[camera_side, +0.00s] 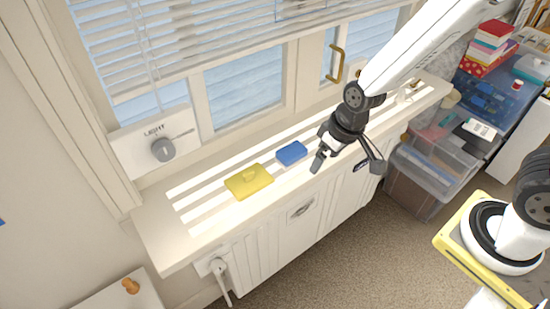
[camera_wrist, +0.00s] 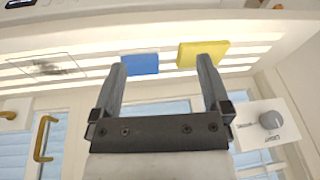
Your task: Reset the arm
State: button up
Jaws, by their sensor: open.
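My gripper (camera_side: 347,163) is open and empty, above the front part of the white window sill (camera_side: 160,232). In the wrist view its two fingers (camera_wrist: 164,82) are spread wide with nothing between them. A blue block (camera_side: 291,153) lies on the sill just left of my gripper in the side view. In the wrist view the blue block (camera_wrist: 140,64) and yellow block (camera_wrist: 202,52) show beyond the fingertips, apart from each other.
A light panel with a grey knob (camera_side: 163,150) is on the wall at the sill's left end. A brass window handle (camera_side: 336,63) is behind my arm. Clear plastic bins (camera_side: 420,175) stand at the right. A radiator (camera_side: 290,225) is below the sill.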

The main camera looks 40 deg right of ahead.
jog(key=s+d+r+m+h, duration=0.1)
jog(key=s+d+r, duration=0.3)
jog(key=d, duration=0.4)
jog(key=shift+s+d+m, duration=0.25)
jog(key=shift+s+m, duration=0.05)
jog(key=shift+s, duration=0.4)
